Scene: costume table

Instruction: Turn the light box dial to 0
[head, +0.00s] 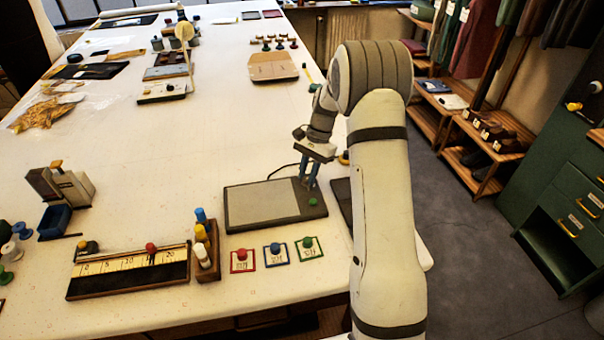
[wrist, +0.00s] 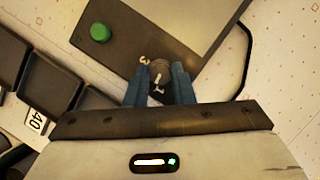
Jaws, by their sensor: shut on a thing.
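The light box (head: 262,204) is a flat dark box with a pale grey panel, lying on the white table. In the wrist view its panel (wrist: 188,28) and dark frame fill the upper middle. A green button (wrist: 100,32) sits on the frame, and it also shows in the head view (head: 313,201). The dial (wrist: 158,72) is a small dark round knob with a pale pointer mark. My gripper (wrist: 159,82) has its blue fingers shut on the dial, one on each side. In the head view my gripper (head: 309,184) is at the box's right end.
A dark object (head: 341,197) lies right of the light box, close to my arm. Red, blue and green cards (head: 276,253) with knobs stand in front. A bottle rack (head: 206,252) is at the front left. A dark cable (head: 284,170) runs behind the box.

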